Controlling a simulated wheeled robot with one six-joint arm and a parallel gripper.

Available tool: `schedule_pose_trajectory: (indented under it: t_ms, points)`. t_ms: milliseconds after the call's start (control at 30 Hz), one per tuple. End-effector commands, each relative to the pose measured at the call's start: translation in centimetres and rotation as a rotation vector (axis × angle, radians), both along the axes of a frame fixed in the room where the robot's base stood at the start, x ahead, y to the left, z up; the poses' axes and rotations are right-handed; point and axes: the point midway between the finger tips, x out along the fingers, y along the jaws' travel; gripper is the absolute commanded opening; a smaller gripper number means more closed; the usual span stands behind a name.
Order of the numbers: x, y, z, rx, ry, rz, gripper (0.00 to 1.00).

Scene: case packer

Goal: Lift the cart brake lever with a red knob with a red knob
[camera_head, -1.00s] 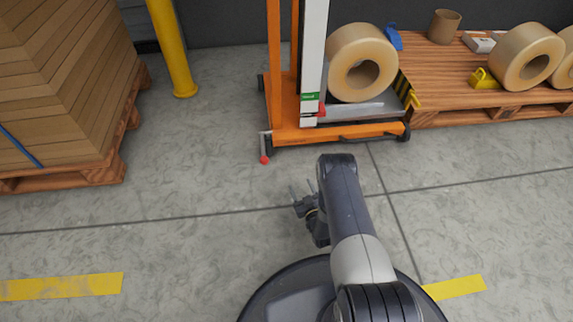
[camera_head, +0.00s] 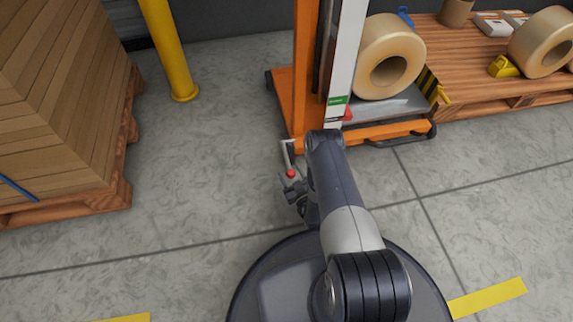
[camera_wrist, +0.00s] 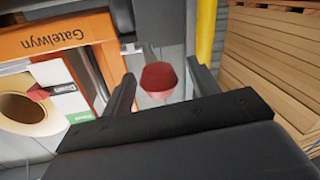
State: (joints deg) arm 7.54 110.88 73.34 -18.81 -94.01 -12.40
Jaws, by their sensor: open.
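The brake lever's red knob (camera_head: 291,173) sits at the end of a thin grey lever (camera_head: 287,153) low at the left front of the orange cart (camera_head: 300,110). In the wrist view the red knob (camera_wrist: 158,77) is large and lies between the two dark fingers of my gripper (camera_wrist: 155,92). My gripper (camera_head: 296,183) is open, and its fingers stand apart from the knob on both sides. In the head view my gripper is small and partly hidden by my arm, right at the knob.
A large tape roll (camera_head: 388,57) rests on the cart. A wooden pallet (camera_head: 465,70) with more rolls stands at the right. A yellow post (camera_head: 170,50) and a stack of flat cartons (camera_head: 60,100) are at the left. The floor between is clear.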

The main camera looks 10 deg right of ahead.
Motion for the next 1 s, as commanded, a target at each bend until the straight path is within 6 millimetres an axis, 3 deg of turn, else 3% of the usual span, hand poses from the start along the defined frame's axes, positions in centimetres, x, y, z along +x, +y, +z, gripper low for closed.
schedule_pose_trajectory:
  t_ms: [400, 1000]
  points:
    - [-0.24, 0.01, -0.02, 0.000, 0.000, 0.000, 0.57]
    - [-0.21, 0.02, 0.00, 0.000, 0.000, 0.001, 0.08]
